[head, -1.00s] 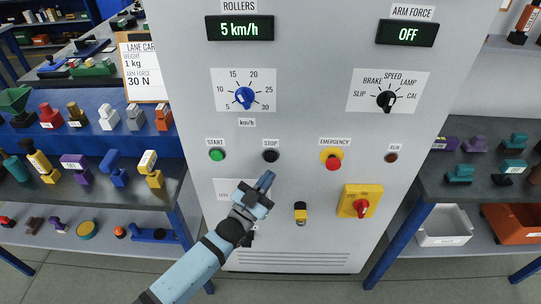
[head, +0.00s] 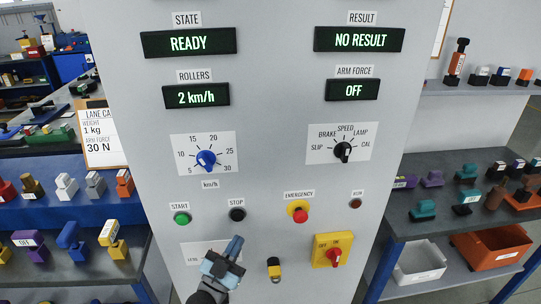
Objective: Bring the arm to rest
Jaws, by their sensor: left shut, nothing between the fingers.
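My left gripper (head: 232,250) is shut and empty. It is in front of the lower part of the grey control cabinet (head: 270,130), below the black stop button (head: 237,214) and apart from it in the picture. It covers part of a white label plate. I cannot tell its exact distance from the panel. The arm force display (head: 352,89) reads OFF. The rollers display (head: 196,95) reads 2 km/h, the state display (head: 188,42) READY, and the result display (head: 360,39) NO RESULT. My right gripper is not in view.
The panel bears a blue speed knob (head: 206,160), black selector (head: 343,151), green start button (head: 181,218), red emergency button (head: 300,214) and a red switch on a yellow plate (head: 334,257). Shelves with coloured blocks flank the cabinet. A white bin (head: 420,263) stands at lower right.

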